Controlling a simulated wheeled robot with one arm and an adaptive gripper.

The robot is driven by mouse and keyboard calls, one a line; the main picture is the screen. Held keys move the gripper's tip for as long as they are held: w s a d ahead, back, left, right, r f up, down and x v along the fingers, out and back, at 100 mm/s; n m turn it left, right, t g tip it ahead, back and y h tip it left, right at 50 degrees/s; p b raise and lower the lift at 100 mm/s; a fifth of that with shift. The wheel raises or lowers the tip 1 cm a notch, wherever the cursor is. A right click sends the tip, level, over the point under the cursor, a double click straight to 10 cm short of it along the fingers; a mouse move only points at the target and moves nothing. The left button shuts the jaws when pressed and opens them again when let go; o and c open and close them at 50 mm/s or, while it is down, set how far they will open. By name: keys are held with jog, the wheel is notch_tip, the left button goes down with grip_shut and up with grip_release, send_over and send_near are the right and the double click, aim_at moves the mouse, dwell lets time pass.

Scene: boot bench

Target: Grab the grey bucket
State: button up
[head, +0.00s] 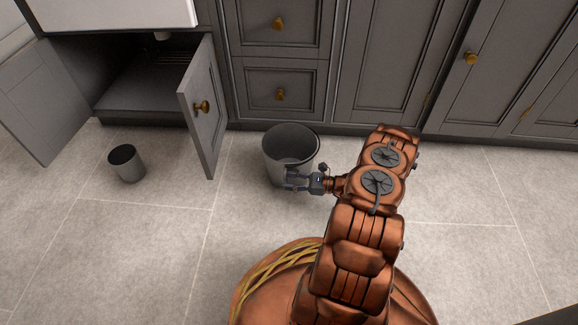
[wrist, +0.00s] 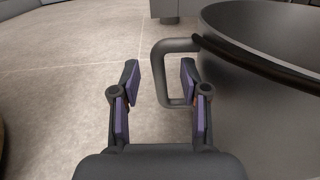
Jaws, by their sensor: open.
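The grey bucket (head: 290,148) stands upright on the tiled floor in front of the drawers, and it looks empty. In the wrist view its large curved side (wrist: 270,90) fills the right, with a dark rim. A grey loop handle (wrist: 163,72) sticks out from its side toward the left. My gripper (wrist: 160,78) is open, with the handle just ahead of and partly between its fingers. The right finger is close to the bucket's wall; I cannot tell whether they touch. In the head view my gripper (head: 290,181) is at the bucket's near side.
A smaller dark grey bin (head: 127,164) stands on the floor at the left. An open cabinet door (head: 204,106) juts out between it and the bucket. Grey drawers and cabinets (head: 281,85) close off the back. The floor (head: 480,210) at the right is clear.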

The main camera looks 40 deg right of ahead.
jog(key=shift+x, duration=1)
jog(key=shift+c, duration=0.4)
grip_shut()
